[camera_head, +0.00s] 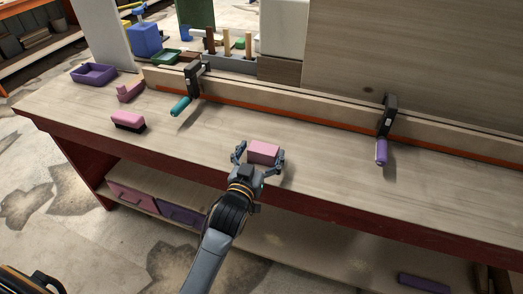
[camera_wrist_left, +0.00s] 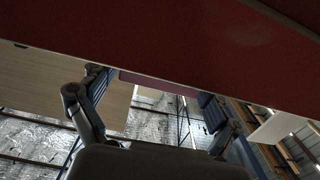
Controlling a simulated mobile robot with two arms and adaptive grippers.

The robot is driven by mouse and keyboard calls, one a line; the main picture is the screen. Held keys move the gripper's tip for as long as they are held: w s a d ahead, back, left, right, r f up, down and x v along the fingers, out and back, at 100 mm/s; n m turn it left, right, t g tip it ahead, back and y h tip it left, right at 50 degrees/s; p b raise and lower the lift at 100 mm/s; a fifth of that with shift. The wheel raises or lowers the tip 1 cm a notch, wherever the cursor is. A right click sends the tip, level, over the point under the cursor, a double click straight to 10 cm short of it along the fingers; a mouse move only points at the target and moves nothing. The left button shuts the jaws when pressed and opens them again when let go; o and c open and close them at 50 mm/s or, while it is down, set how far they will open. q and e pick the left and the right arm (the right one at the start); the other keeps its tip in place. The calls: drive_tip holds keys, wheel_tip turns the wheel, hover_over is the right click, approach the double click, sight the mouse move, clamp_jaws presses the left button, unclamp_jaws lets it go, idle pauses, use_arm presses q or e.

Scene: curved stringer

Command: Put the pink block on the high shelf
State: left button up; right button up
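A pink block (camera_head: 263,151) sits near the front edge of the workbench, close to the middle. My left gripper (camera_head: 260,157) reaches it from the front, with one finger on each side of the block. The fingers are spread wide. In the left wrist view the block shows as a dull pink strip (camera_wrist_left: 158,85) between the fingers, partly hidden by a red surface; firm contact cannot be made out. The high shelf cannot be clearly identified in these views. My right gripper is not in view.
A pink-and-black brush-like thing (camera_head: 128,122), another pink thing (camera_head: 131,91) and a purple tray (camera_head: 94,74) are at left. Clamps with a teal handle (camera_head: 180,106) and a purple handle (camera_head: 381,151) hold a long wooden strip (camera_head: 290,99) along the back.

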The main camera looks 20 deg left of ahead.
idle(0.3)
use_arm(q)
drive_tip(key=shift+s+f+b, duration=0.1)
drive_tip(key=shift+s+b, duration=0.05)
drive_tip(key=shift+b, duration=0.35)
drive_tip(key=s+b, duration=0.1)
drive_tip(key=s, duration=1.2)
drive_tip(key=shift+s+d, duration=0.2)
drive_tip(key=shift+s, duration=0.1)
